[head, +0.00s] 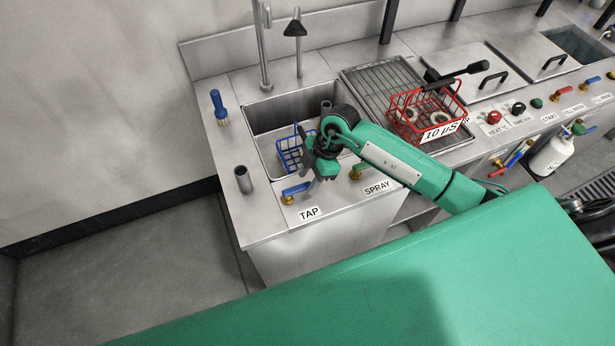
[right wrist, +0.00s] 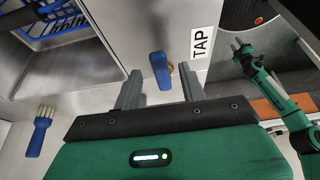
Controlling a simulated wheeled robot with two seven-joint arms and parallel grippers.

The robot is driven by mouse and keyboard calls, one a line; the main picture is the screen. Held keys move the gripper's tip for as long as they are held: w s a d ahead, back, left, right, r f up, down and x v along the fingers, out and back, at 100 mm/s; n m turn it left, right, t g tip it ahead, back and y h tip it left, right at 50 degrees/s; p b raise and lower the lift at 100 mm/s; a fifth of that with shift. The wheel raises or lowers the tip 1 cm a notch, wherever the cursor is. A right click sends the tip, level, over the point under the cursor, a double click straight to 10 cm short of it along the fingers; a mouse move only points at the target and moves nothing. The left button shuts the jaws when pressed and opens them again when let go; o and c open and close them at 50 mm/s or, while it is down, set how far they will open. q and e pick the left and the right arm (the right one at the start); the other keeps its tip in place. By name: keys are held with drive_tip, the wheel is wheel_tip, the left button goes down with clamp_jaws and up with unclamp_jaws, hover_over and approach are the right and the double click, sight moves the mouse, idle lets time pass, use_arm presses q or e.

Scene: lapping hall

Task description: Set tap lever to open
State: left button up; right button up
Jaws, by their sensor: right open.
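The blue tap lever (head: 295,189) sits on a brass valve (head: 287,199) at the sink's front edge, above the TAP label (head: 309,213). My right gripper (head: 313,187) is just right of the lever in the head view. In the right wrist view the open, empty fingers (right wrist: 160,88) point towards the lever (right wrist: 160,70), which shows between and just beyond the fingertips. I cannot tell whether they touch it. A green arm, seemingly my left, ends in a small gripper (right wrist: 240,48) in the right wrist view, too small to judge.
A blue basket (head: 288,152) is in the sink. The SPRAY valve (head: 357,172) is right of the tap. A red basket (head: 428,108) sits on the drain rack.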

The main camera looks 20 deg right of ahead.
drive_tip(key=shift+a+f, duration=0.2)
drive_tip(key=shift+f, duration=0.35)
clamp_jaws()
